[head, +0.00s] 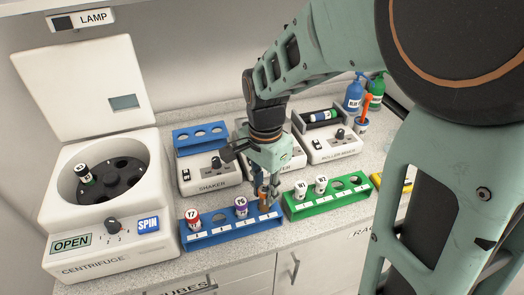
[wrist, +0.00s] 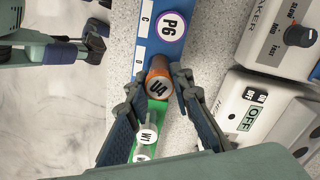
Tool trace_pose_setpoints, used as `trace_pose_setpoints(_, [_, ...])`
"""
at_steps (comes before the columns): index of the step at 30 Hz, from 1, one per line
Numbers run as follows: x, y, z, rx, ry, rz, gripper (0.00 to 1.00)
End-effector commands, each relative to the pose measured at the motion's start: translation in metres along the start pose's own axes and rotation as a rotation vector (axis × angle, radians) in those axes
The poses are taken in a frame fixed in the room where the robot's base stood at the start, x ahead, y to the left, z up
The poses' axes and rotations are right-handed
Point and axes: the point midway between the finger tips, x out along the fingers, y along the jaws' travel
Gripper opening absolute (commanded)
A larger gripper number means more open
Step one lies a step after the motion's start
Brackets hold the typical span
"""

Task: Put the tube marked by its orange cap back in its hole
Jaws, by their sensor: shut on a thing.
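The orange-capped tube (head: 264,204) shows partly under my gripper (head: 264,186), at the right part of the blue rack (head: 232,231). In the wrist view, the tube's white top (wrist: 158,88) reads U4, with orange around it. My gripper (wrist: 156,84) is shut on this tube, one finger on each side. The tube is over or in the end of the blue rack nearest the green rack; how deep it sits is hidden. The blue rack also holds a red-capped tube Y7 (head: 193,218) and a purple-capped tube P6 (head: 241,206).
The green rack (head: 328,200) stands close on the right with two white-capped tubes (head: 300,190). The shaker (head: 207,177) and roller mixer (head: 332,145) are behind. The open centrifuge (head: 103,200) is on the left, with a tube (head: 84,174) in its rotor.

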Motion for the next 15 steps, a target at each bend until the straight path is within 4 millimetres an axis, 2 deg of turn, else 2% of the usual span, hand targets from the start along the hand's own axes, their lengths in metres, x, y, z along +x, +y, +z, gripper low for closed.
trace_pose_setpoints(15, [0.018, 0.000, 0.000, 0.000, 0.000, 0.000, 0.04])
